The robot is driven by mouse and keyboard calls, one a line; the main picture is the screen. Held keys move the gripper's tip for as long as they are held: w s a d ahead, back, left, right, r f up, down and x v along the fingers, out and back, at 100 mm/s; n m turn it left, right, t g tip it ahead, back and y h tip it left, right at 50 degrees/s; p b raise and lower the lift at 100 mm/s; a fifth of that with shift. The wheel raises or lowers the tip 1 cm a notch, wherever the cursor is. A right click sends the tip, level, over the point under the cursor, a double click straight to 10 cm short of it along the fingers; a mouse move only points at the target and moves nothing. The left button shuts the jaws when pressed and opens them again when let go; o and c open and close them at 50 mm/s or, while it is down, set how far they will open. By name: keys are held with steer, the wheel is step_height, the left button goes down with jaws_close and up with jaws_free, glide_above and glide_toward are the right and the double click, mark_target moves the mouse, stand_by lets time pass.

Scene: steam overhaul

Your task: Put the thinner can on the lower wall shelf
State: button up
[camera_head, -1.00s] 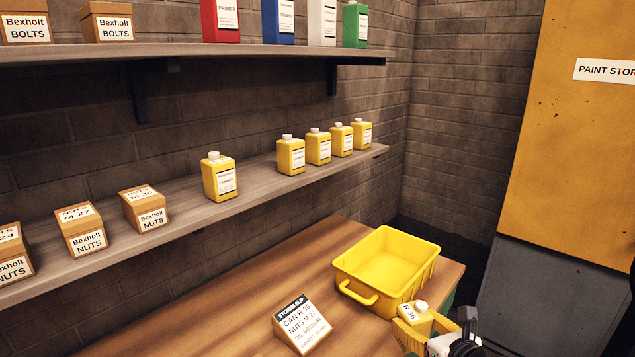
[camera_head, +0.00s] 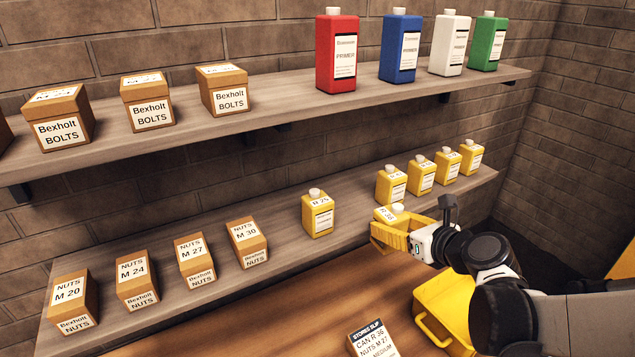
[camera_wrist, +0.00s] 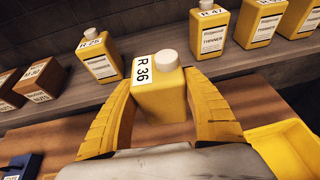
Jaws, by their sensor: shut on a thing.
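My gripper (camera_head: 392,233) is shut on a yellow thinner can (camera_wrist: 161,92) with a white cap, labelled R 36. In the wrist view the can is upright between the two yellow fingers. In the head view it is held by the front edge of the lower wall shelf (camera_head: 280,232); I cannot tell whether it is over the shelf or just before it. A can labelled R 25 (camera_head: 318,215) stands on that shelf to the left. Several more yellow cans stand to the right, the nearest (camera_head: 390,186) behind my gripper. A bare gap lies between them.
Several nuts boxes (camera_head: 195,262) stand on the lower shelf's left part. The upper shelf (camera_head: 200,135) holds bolts boxes and primer cans. Below are a wooden table (camera_head: 320,310), a stores slip (camera_head: 372,340) and a yellow tub (camera_head: 435,330).

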steer(key=shift+n+y, duration=0.4)
steer(key=shift+n, duration=0.1)
steer(key=a+r+p, duration=0.1)
steer(key=r, duration=0.2)
steer(key=r+p, duration=0.2)
steer(key=r, duration=0.2)
steer(key=a+r+p, duration=0.1)
steer(key=r+p, duration=0.1)
steer(key=r, duration=0.1)
steer(key=shift+w+a+r, duration=0.2)
steer(key=shift+a+r, duration=0.05)
steer(key=shift+a, duration=0.05)
steer(key=shift+w+a+r+p, duration=0.1)
steer(key=shift+r+p, duration=0.15)
steer(key=shift+p, duration=0.1)
steer(key=w+a+f, duration=0.1)
steer(key=w+f, duration=0.2)
steer(key=w+a+f, duration=0.2)
steer(key=w+f, duration=0.2)
steer(key=w+a+f, duration=0.1)
steer(key=w+f, duration=0.3)
steer(key=shift+a+f, duration=0.1)
steer(key=shift+a, duration=0.1)
steer(key=shift+s, duration=0.1)
steer(key=shift+s, duration=0.1)
steer(key=o, duration=1.4)
steer(key=shift+f, duration=0.1)
